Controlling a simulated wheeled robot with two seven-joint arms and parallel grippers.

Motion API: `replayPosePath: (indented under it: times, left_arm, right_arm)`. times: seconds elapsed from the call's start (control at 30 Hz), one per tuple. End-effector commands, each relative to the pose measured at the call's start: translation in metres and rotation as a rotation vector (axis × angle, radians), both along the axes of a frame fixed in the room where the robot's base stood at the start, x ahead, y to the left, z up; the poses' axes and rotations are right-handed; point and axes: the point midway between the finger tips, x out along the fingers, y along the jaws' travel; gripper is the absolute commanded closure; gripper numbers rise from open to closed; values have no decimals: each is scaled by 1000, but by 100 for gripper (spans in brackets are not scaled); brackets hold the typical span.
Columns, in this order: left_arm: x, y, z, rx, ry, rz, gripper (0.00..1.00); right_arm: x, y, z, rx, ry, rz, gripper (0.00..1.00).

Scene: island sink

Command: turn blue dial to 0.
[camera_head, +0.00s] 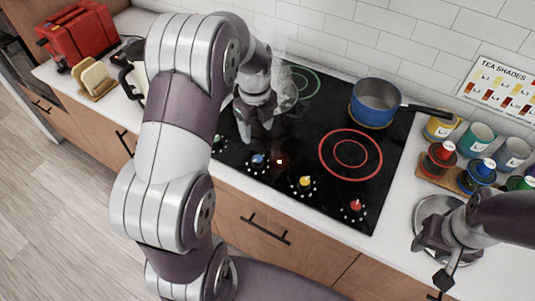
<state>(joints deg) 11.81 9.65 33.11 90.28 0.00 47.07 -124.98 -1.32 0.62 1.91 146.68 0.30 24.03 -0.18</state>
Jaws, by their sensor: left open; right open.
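The blue dial (258,160) sits on the front strip of the black cooktop (300,135), ringed by small white marks. Its exact setting is too small to read. My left gripper (256,134) is open above the cooktop, just behind and left of the blue dial, pointing down and apart from it as far as I can tell. A green dial (217,140) lies to the left, partly beside my arm. A yellow dial (305,182) and a red dial (356,205) lie to the right. My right gripper (430,262) is open at the lower right, over a round metal dish.
A blue pot (376,103) stands on the back right burner. A red ring (350,155) glows at the front right, and steam rises at the back left. Mugs (478,137) and coloured jars (438,158) crowd the right counter. A red toaster (80,38) stands far left.

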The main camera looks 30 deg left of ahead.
Motion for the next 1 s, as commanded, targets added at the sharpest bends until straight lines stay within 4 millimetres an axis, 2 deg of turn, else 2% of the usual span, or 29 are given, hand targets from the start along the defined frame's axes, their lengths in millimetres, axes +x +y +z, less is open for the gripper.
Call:
replayPosePath:
  times: [0.17,0.4,0.6,0.73,0.97,1.0]
  left_arm:
    - [-1,0,-21,-1,6,-39,38]
    - [-2,-1,-82,-1,6,-37,38]
    - [0,0,-117,-1,1,-36,38]
    - [0,0,-126,0,-1,-36,38]
    - [0,0,-127,0,-1,-36,38]
    - [0,0,-127,0,-1,-36,51]
  right_arm:
    - [0,0,6,0,0,0,57]
    - [0,0,19,0,0,0,57]
    - [0,0,24,0,0,0,57]
    - [0,0,24,0,0,0,57]
    - [0,0,24,0,0,0,57]
    - [0,0,24,0,0,0,57]
